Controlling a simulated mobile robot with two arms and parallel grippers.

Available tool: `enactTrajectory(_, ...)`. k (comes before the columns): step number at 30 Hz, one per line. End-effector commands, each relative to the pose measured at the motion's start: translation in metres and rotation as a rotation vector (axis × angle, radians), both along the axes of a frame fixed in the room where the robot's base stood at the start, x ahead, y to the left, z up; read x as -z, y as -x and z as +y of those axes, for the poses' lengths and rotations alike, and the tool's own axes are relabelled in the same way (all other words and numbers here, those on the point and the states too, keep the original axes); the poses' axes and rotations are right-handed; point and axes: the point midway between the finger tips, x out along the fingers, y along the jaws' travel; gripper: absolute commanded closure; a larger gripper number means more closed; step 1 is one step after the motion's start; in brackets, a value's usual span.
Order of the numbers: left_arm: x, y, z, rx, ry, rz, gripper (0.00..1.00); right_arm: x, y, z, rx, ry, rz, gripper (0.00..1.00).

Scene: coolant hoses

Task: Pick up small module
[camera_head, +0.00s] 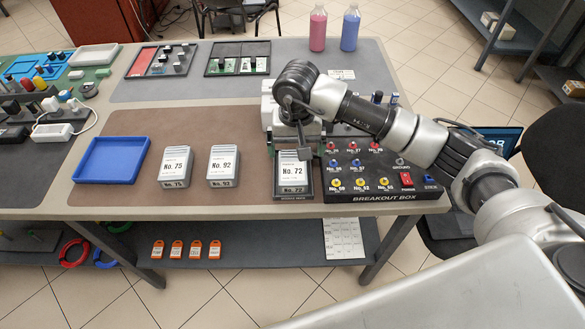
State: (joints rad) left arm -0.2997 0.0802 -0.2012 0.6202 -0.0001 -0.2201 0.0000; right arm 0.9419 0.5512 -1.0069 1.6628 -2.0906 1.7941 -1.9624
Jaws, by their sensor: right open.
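Several small grey modules with white labels stand in a row on the brown mat. One reads about No. 75 (176,167), one No. 92 (223,167), and one No. 72 (292,175). The No. 72 module sits in a dark frame beside the breakout box (375,178). My right gripper (304,153) points down over the top edge of the No. 72 module and is open. Whether its fingers touch the module cannot be told. My left gripper is not in view.
An empty blue tray (110,160) lies left of the modules. A light device (268,112) stands behind my right gripper. Pink (318,30) and blue (350,30) bottles stand at the back. Orange tags (186,249) lie on the lower shelf. Brown mat (215,125) behind the modules is clear.

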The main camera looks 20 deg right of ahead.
Motion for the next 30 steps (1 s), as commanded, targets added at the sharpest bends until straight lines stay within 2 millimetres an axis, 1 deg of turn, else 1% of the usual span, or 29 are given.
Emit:
enactTrajectory(1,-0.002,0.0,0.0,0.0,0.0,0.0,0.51,0.007,0.001,0.001,0.001,-0.002,0.003,0.0)
enactTrajectory(3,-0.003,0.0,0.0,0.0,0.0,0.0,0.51,0.014,0.0,0.001,0.001,-0.002,0.001,0.0)
enactTrajectory(8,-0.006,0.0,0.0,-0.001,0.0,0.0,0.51,0.025,0.0,0.002,0.001,-0.003,0.001,0.0)
enactTrajectory(13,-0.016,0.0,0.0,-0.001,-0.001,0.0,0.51,0.049,-0.003,0.008,0.002,-0.005,0.005,0.0)
enactTrajectory(15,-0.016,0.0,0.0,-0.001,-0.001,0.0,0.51,0.06,-0.004,0.008,0.002,-0.005,0.004,0.0)
enactTrajectory(18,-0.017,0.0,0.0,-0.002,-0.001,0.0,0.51,0.068,-0.004,0.007,0.002,-0.004,0.001,0.0)
enactTrajectory(21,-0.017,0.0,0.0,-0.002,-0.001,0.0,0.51,0.071,-0.004,0.007,0.001,-0.005,0.0,0.0)
enactTrajectory(26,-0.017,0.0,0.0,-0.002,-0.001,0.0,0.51,0.071,-0.004,0.007,0.001,-0.005,-0.001,0.0)
enactTrajectory(30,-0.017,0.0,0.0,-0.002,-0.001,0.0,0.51,0.071,-0.004,0.007,0.001,-0.005,-0.001,0.21)
